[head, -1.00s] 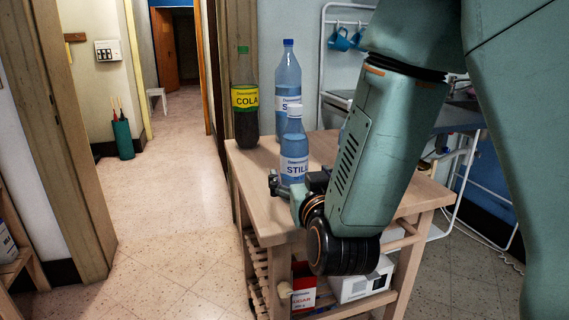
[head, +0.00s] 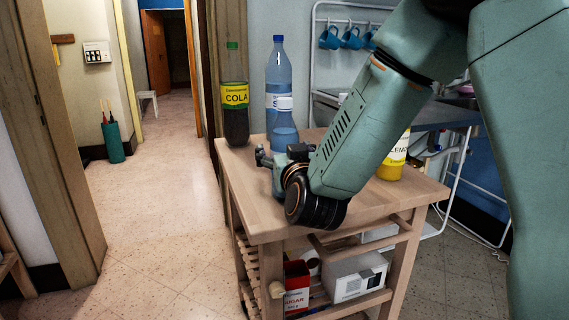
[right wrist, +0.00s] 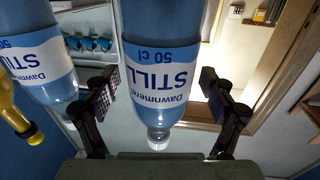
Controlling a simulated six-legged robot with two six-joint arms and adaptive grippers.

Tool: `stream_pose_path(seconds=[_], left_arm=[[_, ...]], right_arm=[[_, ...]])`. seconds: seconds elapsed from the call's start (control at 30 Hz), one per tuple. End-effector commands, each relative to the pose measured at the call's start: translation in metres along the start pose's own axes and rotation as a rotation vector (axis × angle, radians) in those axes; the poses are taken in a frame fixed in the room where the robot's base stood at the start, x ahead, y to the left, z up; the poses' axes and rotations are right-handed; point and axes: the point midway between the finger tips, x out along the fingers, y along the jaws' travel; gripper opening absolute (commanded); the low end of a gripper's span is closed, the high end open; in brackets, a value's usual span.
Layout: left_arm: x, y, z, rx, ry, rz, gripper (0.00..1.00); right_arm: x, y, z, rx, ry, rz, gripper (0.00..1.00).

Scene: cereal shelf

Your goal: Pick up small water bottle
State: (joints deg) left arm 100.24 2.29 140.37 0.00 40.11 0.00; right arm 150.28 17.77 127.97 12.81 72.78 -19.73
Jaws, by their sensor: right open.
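The small water bottle (head: 284,120) is blue with a white cap and stands upright on the wooden cart, in front of a taller blue bottle. My right gripper (head: 278,157) is at its near side in the head view and hides its lower part and label. In the right wrist view, which is upside down, the small bottle (right wrist: 163,60) with its "STILL 50 cl" label is between the two open fingers of the gripper (right wrist: 158,92). Gaps show on both sides, with the finger pads apart from it. My left gripper is not in view.
The taller water bottle (head: 279,75) stands close behind, with a cola bottle (head: 235,98) to its left. A yellow bottle (head: 391,166) stands right, behind my arm. The cart top (head: 257,212) is bare at the front. A box (head: 355,280) lies on the lower shelf.

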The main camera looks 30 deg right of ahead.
Motion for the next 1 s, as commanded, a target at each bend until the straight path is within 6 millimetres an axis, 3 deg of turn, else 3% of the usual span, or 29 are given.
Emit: stream_pose_path(seconds=[0.2, 1.0], left_arm=[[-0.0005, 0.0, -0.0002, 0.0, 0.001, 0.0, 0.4], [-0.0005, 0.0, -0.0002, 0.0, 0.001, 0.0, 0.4]], right_arm=[[0.0016, -0.0003, -0.0003, 0.0, -0.001, -0.001, 0.83], [0.0012, -0.0004, -0.0004, 0.0, 0.0, -0.001, 0.15]])
